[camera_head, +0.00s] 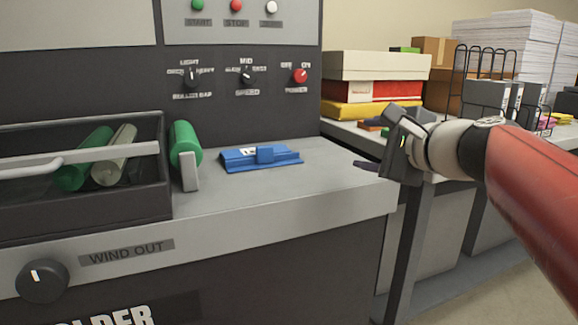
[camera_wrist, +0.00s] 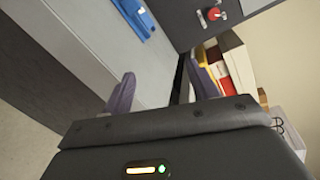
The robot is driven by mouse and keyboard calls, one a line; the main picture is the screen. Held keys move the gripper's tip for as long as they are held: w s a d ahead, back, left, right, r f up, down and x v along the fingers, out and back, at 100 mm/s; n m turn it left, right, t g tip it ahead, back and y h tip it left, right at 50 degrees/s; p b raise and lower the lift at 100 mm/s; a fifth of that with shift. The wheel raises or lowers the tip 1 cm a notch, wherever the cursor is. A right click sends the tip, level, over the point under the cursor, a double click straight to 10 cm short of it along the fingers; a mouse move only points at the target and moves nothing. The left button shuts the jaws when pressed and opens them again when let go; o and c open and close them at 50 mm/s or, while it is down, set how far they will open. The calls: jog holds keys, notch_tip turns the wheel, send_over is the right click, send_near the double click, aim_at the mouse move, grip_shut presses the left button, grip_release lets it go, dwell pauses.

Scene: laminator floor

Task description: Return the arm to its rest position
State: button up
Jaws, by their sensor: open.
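My gripper (camera_head: 366,165) is at the right of the head view, in front of the right end of the machine's grey top and beyond the blue object. Its dark purple fingers point left. In the wrist view my gripper (camera_wrist: 162,88) shows two purple fingers spread wide with nothing between them. My arm (camera_head: 530,190), red with a pale wrist, reaches in from the right edge. A blue object (camera_head: 262,158) lies on the grey top, apart from the gripper; part of it shows in the wrist view (camera_wrist: 135,18).
The machine's control panel (camera_head: 240,70) rises behind the grey top (camera_head: 300,185). A green roller (camera_head: 184,145) and a dark tray (camera_head: 150,200) with rollers stand left. A side table holds stacked boxes (camera_head: 375,66), a black wire rack (camera_head: 485,75) and paper stacks (camera_head: 510,40).

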jog(key=s+f+n+g+h, duration=0.3)
jog(key=s+f+n, duration=0.5)
jog(key=s+f, duration=0.3)
jog(key=s+d+f+n+g+h, duration=0.1)
jog(key=s+f+n+g+h, duration=0.3)
jog(key=s+f+n, duration=0.5)
notch_tip(320, 180, down, 8)
jog(key=s+g, duration=0.1)
jog(key=s, duration=0.1)
jog(key=shift+s+f, duration=0.2)
jog(key=shift+s, duration=0.1)
